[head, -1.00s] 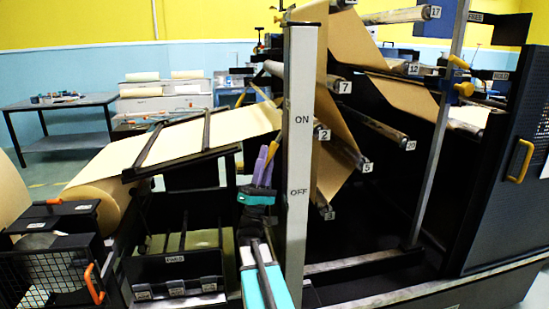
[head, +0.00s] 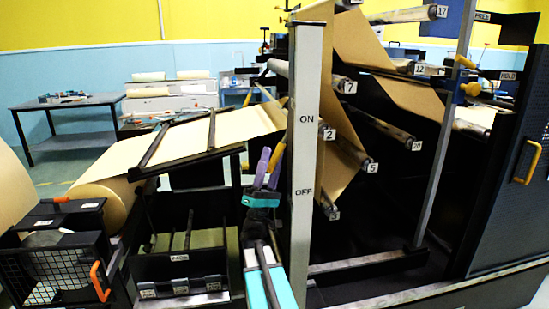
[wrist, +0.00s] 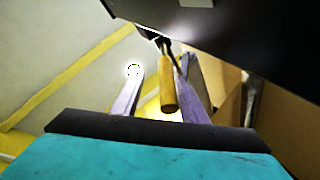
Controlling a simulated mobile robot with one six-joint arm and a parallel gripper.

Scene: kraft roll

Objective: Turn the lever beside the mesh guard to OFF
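A pale upright post (head: 306,120) in the head view carries the labels ON, higher, and OFF, lower. My gripper (head: 270,158) is just left of this post, near OFF height, with its purple fingers pointing up. In the wrist view the two fingers of my gripper (wrist: 161,66) are apart. A yellow lever handle (wrist: 168,92) on a dark rod shows between them, closer to the right finger. I cannot tell whether it touches that finger. In the head view the lever is mostly hidden by the fingers. A dark mesh guard (head: 530,125) with a yellow handle stands at the far right.
Numbered rollers and a brown paper web (head: 350,45) lie right of the post. Another yellow lever (head: 466,62) sits near the HOLD label. A mesh cage (head: 60,272) with an orange handle is at lower left. A dark panel (wrist: 235,45) overhangs the wrist view.

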